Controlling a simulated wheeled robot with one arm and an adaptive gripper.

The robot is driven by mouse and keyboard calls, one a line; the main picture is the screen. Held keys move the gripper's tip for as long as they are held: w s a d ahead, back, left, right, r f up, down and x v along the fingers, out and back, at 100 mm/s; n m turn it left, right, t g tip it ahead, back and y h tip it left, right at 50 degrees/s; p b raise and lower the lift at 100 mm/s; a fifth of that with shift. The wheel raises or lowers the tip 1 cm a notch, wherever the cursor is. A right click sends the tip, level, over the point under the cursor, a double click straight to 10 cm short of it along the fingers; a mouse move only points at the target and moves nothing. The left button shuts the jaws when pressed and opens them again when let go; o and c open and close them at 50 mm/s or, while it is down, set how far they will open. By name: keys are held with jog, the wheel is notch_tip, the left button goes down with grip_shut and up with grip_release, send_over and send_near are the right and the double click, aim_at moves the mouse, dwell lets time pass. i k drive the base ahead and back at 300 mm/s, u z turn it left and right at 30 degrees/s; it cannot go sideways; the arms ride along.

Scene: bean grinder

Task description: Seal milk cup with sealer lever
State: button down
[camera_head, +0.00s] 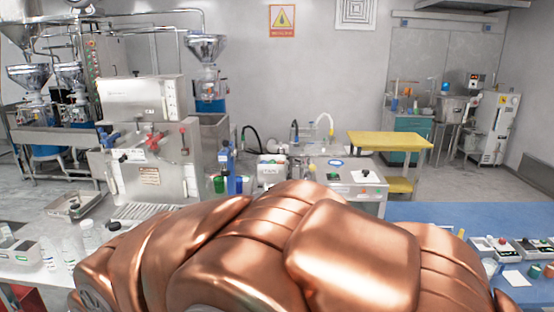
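Clear cup-like or bottle-like containers (72,249) stand at the lower left, too small to tell whether one is the milk cup. My gripper is not in view. The lower middle of the view is blocked close to the camera, hiding the near counter.
Green and blue containers (219,184) stand right of the machine. A second counter unit (340,178) with a control panel is in the middle. A yellow table (390,141) stands behind. A blue surface (480,216) at right holds small devices (490,245). Open floor lies at the back right.

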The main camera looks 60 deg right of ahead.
aim_at(313, 167)
jog(key=z, duration=0.2)
jog(key=i, duration=0.6)
jog(key=z, duration=1)
jog(key=i, duration=0.35)
jog(key=z, duration=0.35)
